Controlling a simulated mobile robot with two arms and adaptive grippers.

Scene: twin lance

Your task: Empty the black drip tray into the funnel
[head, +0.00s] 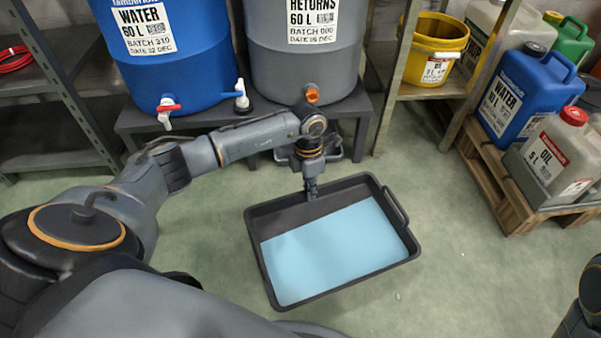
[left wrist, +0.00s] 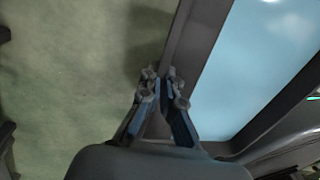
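The black drip tray (head: 335,293) lies on the floor, level, with a pool of light blue liquid (head: 335,250) in it; its dark wall also shows in the left wrist view (left wrist: 206,30). My left gripper (head: 311,192) points down at the tray's far rim. In the left wrist view its two fingers (left wrist: 162,76) are close together at the rim, one on either side of the outer edge. I cannot tell whether they press on it. My right gripper is out of view. I see no funnel in these frames.
A blue water drum (head: 175,60) and a grey returns drum (head: 300,65) stand on a low dark stand behind the tray. A yellow bucket (head: 436,45) sits on a shelf. Jugs stand on a wooden pallet (head: 510,205) at right. Floor right of the tray is clear.

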